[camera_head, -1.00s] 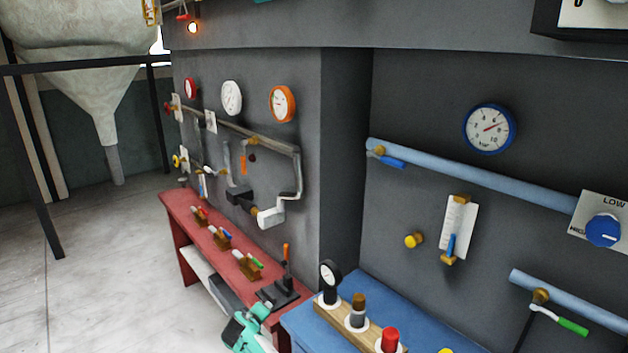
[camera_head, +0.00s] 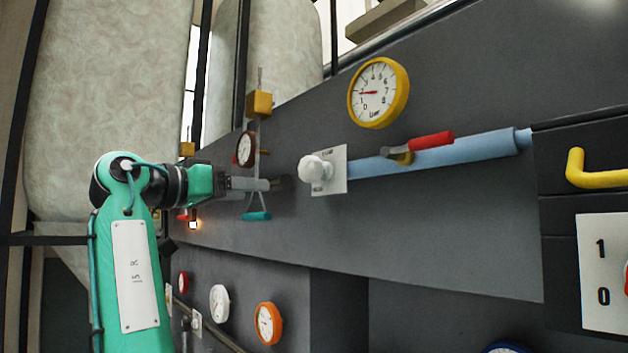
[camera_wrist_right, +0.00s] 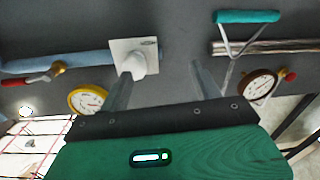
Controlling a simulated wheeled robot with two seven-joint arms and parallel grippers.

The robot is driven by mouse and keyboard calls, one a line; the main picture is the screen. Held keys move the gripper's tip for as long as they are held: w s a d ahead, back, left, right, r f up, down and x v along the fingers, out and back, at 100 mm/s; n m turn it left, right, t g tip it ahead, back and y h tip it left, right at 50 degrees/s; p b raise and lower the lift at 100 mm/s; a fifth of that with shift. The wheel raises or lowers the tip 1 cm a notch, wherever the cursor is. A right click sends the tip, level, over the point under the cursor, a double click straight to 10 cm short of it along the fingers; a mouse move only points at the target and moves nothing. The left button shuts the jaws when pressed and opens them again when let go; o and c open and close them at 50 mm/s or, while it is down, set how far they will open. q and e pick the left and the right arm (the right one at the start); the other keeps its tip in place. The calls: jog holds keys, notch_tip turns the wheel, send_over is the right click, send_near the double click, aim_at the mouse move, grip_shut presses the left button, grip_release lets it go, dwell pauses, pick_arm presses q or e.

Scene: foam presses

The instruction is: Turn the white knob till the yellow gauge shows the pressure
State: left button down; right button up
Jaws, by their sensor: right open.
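The white knob (camera_head: 312,168) sits on a square white plate on the grey wall, at the left end of a pale blue pipe. The yellow gauge (camera_head: 372,97) is above and right of it; its red needle points left, toward the low numbers. My right gripper (camera_head: 287,183) is open and empty, just left of the knob. In the right wrist view, the knob (camera_wrist_right: 134,64) shows just beyond the left finger of the right gripper (camera_wrist_right: 162,72), apparently ahead of the fingertips. The yellow gauge (camera_wrist_right: 88,99) is partly hidden there. My left gripper is out of view.
A red-handled valve (camera_head: 430,141) is on the blue pipe right of the knob. A brown-rimmed gauge (camera_head: 246,149) and a teal handle (camera_head: 257,216) are close to my right gripper. A yellow handle (camera_head: 590,170) juts from the dark cabinet at right.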

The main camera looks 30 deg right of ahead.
jog(key=m+g, duration=0.1)
jog(key=m, duration=0.1)
send_near(304, 169)
jog(key=d+p, duration=0.1)
jog(key=d, duration=0.3)
jog(key=d+p, duration=0.2)
jog(key=d, duration=0.2)
jog(key=w+d+p, duration=0.1)
jog(key=d+p, duration=0.1)
jog(key=d, duration=0.2)
jog(key=shift+w+r, duration=0.1)
jog(key=shift+r, duration=0.15)
jog(key=shift+d+f, duration=0.1)
jog(key=shift+d, duration=0.35)
pick_arm(q)
jog(key=r, duration=0.5)
jog(key=shift+w+d+r, duration=0.1)
jog(key=shift+d+r, duration=0.1)
jog(key=shift+d, duration=0.1)
pick_arm(e)
jog(key=c, duration=1)
